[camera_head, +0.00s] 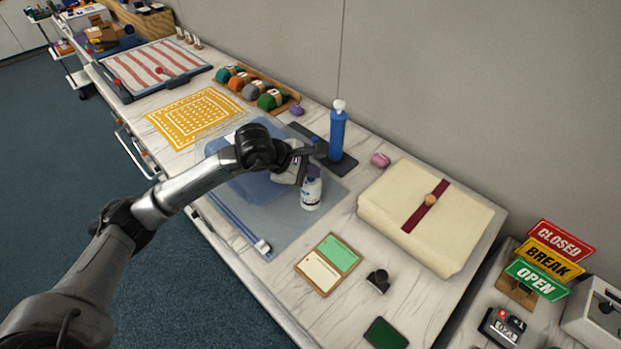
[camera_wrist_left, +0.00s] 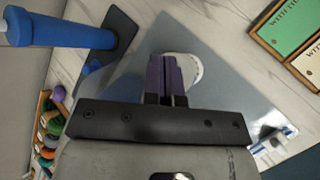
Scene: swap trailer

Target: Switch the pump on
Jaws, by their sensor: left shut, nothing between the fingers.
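The likely pump is a blue upright cylinder (camera_head: 338,136) with a white top, standing on a dark base plate (camera_head: 343,165) behind my left gripper. Its blue body (camera_wrist_left: 62,32) and dark plate (camera_wrist_left: 122,32) also show at the upper left of the left wrist view. I cannot make out a switch on it. My left gripper (camera_head: 313,172) is shut and empty, its purple fingers (camera_wrist_left: 165,60) together. They are just above a small white item (camera_head: 311,194) with dark print, partly hidden behind them in the wrist view (camera_wrist_left: 190,68). I cannot tell whether they touch it. My right gripper is not in view.
A clear bluish bag (camera_head: 240,215) with a slider lies under the gripper. A cream folded bundle (camera_head: 425,218) with a red band lies to the right. A green-and-cream card board (camera_head: 328,264) lies in front. Yarn balls in a tray (camera_head: 257,90) stand behind.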

